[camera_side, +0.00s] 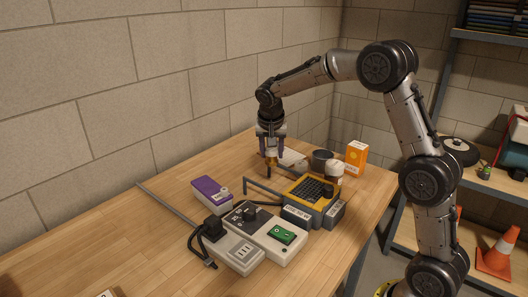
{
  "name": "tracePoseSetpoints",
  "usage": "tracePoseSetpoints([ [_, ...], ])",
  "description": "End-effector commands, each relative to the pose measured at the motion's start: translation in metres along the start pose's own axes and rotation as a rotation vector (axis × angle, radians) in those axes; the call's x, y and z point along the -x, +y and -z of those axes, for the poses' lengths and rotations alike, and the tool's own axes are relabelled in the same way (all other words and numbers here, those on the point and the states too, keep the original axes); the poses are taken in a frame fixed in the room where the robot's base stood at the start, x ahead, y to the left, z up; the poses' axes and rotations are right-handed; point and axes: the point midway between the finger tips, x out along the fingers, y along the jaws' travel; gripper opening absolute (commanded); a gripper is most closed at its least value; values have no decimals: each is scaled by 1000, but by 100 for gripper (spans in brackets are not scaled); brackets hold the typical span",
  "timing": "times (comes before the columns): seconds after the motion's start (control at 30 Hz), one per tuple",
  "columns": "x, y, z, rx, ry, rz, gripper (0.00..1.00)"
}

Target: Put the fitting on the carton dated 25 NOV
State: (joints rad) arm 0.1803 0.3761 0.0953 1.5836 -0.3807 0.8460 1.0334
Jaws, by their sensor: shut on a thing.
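My gripper (271,157) points down over the far middle of the wooden table. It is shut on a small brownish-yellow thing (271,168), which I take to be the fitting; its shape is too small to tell. Several box-like things stand on the table: a purple box (208,192) with a pale label, an orange carton (355,155) at the back right, and a grey box with a yellow top (300,212) with a label on its front. The labels are too small to read, so I cannot tell which carries 25 NOV.
A grey rod (168,204) lies left of the purple box. Pale boxes with a black plug (214,225) and a green switch (282,233) stand at the front. A dark round pot (321,158) and a white-topped thing (334,169) are right of my gripper.

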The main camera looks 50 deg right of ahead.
Motion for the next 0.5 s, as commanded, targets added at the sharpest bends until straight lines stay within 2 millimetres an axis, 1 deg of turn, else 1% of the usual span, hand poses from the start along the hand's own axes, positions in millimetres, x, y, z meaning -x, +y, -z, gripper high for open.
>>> tracePoseSetpoints([
  [0.1,6,5,-4,0,1,1,0],
  [0.23,8,8,-7,6,0,3,0],
  [0.37,11,18,-12,14,1,6,0],
  [0.47,20,40,-2,-19,4,-4,0],
  [0.5,23,52,3,-38,4,-12,0],
])
